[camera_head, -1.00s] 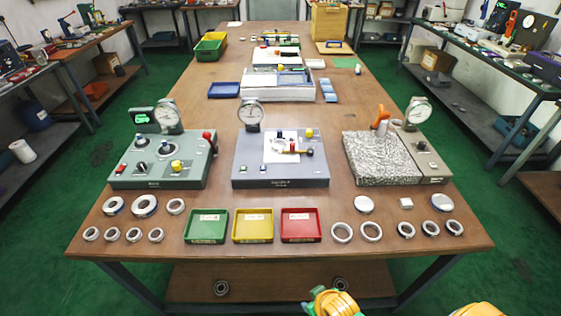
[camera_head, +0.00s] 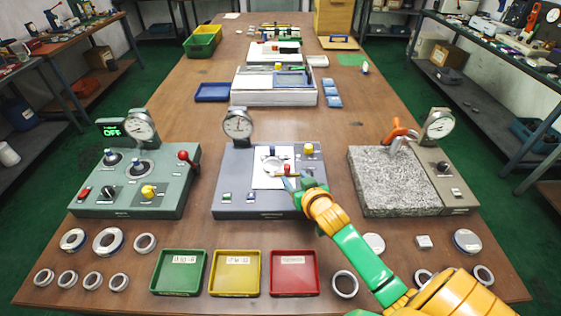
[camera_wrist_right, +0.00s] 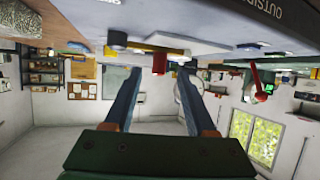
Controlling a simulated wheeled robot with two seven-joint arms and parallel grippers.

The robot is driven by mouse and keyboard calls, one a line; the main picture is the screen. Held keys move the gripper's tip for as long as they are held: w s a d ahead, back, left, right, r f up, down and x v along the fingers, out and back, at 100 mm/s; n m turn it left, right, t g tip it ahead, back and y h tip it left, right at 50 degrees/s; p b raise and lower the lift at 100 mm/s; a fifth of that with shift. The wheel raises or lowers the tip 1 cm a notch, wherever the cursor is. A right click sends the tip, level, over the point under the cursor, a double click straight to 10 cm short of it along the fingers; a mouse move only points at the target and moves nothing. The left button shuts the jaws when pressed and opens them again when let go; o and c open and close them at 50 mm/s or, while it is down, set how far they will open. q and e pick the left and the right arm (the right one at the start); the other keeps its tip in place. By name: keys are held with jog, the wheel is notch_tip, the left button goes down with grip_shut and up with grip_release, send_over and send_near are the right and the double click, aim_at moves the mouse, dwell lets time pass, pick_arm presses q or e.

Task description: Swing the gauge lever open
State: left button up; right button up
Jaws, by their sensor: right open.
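The middle blue-grey gauge station (camera_head: 235,190) has a round dial gauge (camera_head: 237,124) at its back. On its white plate (camera_head: 265,178) a small lever with a red part (camera_head: 287,169) lies beside a ring. My right gripper (camera_head: 291,183) reaches in from the lower right and is over the front of the plate, close to the lever. It partly covers the lever's right end. In the right wrist view the two blue fingers (camera_wrist_right: 160,75) stand apart with nothing gripped. A red knob (camera_wrist_right: 160,63) appears between their tips; contact cannot be told. My left gripper is not in view.
A green station (camera_head: 130,185) with a red-knobbed lever (camera_head: 187,158) stands left. A granite station (camera_head: 390,185) with an orange handle (camera_head: 398,132) stands right. Green, yellow (camera_head: 235,273) and red trays and several rings line the front edge.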

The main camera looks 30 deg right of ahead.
aim_at(289, 169)
jog(key=w, duration=0.3)
jog(key=w+d, duration=0.1)
jog(key=shift+w+f+b, duration=0.2)
jog(key=shift+f+b, duration=0.1)
jog(key=shift+f, duration=0.1)
jog(key=shift+x, duration=1.4)
jog(key=shift+s, duration=0.15)
jog(key=shift+r, duration=0.1)
jog(key=shift+c, duration=1.3)
jog(key=shift+s, duration=0.1)
grip_shut()
